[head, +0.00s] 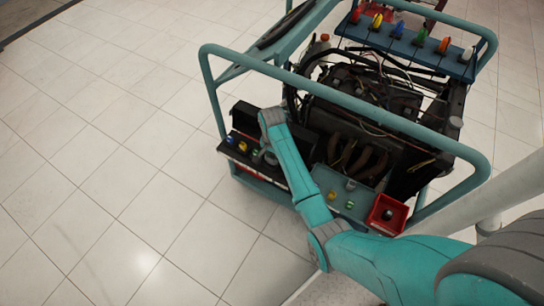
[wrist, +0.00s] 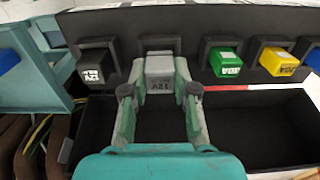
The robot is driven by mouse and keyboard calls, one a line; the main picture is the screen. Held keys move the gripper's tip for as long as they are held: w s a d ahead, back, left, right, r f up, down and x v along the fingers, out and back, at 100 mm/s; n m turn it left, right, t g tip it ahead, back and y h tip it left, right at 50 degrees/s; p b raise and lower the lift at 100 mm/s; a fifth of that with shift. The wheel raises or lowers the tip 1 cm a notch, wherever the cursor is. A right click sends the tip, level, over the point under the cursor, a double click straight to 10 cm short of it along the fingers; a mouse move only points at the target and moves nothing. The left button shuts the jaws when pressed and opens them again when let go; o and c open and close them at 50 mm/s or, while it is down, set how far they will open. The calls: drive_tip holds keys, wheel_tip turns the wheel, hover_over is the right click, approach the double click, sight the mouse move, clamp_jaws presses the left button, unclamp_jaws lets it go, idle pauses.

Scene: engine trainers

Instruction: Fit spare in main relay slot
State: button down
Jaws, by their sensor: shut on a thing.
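My gripper (wrist: 160,90) is shut on a grey relay (wrist: 160,72) with "12V" lettering, one fingertip on each side of it. The grey relay lines up with a black slot frame (wrist: 160,43) in the row; I cannot tell how deep it sits in it. A black relay (wrist: 97,66), also marked 12V, is in the slot to the left. In the head view my gripper (head: 265,155) is at the black fuse box (head: 240,142) on the trainer's near left side, and my arm hides part of the box and the held relay.
Green (wrist: 226,62) and yellow (wrist: 278,62) fuses sit to the right of the held relay. An open black compartment (wrist: 262,130) lies below the row. A red bin (head: 402,217) with a dark item stands by the teal tray (head: 350,205). A teal rail (head: 345,98) crosses above the engine.

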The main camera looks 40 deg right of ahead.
drive_tip(key=shift+f, duration=0.85)
idle(0.7)
drive_tip(key=c, duration=0.8)
unclamp_jaws()
drive_tip(key=shift+r, duration=0.15)
drive_tip(key=shift+r, duration=3.4)
